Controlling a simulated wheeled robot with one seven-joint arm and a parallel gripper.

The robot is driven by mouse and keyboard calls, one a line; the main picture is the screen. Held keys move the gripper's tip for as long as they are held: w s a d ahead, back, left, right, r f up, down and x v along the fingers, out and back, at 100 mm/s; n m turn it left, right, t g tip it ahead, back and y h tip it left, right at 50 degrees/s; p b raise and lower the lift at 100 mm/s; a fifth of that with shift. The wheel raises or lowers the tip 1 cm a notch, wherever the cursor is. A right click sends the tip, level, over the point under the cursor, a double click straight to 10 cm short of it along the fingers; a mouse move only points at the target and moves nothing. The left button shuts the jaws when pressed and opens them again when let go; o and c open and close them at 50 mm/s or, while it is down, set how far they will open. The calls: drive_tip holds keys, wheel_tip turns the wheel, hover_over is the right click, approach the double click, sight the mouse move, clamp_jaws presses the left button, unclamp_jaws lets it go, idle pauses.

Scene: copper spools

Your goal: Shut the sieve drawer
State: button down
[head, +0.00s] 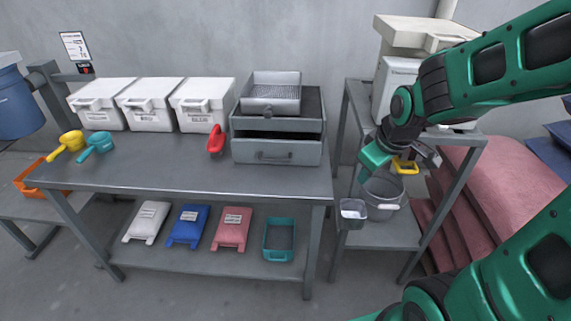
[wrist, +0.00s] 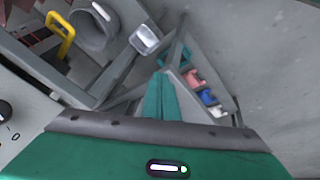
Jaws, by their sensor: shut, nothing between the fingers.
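The grey sieve unit (head: 313,103) stands at the right end of the long bench. Its drawer front (head: 290,154) has a bar handle (head: 273,155) and faces the bench's front edge. A dark strip shows above the front; I cannot tell exactly how far the drawer stands out. A grey mesh sieve tray (head: 272,92) sits on top of the unit. My gripper (head: 363,176) is well to the right of the drawer, over the side stand and apart from the unit. In the wrist view its teal fingers (wrist: 160,76) are together and empty.
A side stand (head: 352,110) holds a pale machine (head: 395,80), with a bucket (head: 384,190) and a small grey container (head: 352,212) lower down. A red scoop (head: 216,140) lies left of the unit. White bins (head: 150,104) line the bench back. The bench front is clear.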

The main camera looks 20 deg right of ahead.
sight(288, 149)
drive_tip(key=w+a+f+n+t+y, duration=0.25)
drive_tip(key=w+a+n, duration=0.65)
drive_tip(key=a, duration=0.5)
drive_tip(key=shift+m+t+y, duration=0.25)
drive_tip(key=shift+m, duration=0.35)
drive_tip(key=x, duration=1)
drive_tip(key=shift+w+a+r, duration=0.1)
drive_tip(key=shift+w+r, duration=0.2)
drive_tip(key=shift+w+d+r, duration=0.2)
drive_tip(key=shift+w, duration=0.4)
drive_tip(key=shift+w+d+r, duration=0.15)
drive_tip(key=shift+w+d, duration=0.05)
drive_tip(key=shift+w, duration=0.35)
drive_tip(key=shift+w+d+r, duration=0.15)
drive_tip(key=shift+w+d, duration=0.05)
drive_tip(key=shift+w, duration=0.5)
drive_tip(key=w, duration=0.2)
drive_tip(key=w+d, duration=0.1)
drive_tip(key=w, duration=0.1)
drive_tip(key=w+d, duration=0.1)
drive_tip(key=w, duration=0.1)
drive_tip(key=shift+w, duration=0.1)
drive_tip(key=shift+w+d+r, duration=0.15)
drive_tip(key=shift+w, duration=0.05)
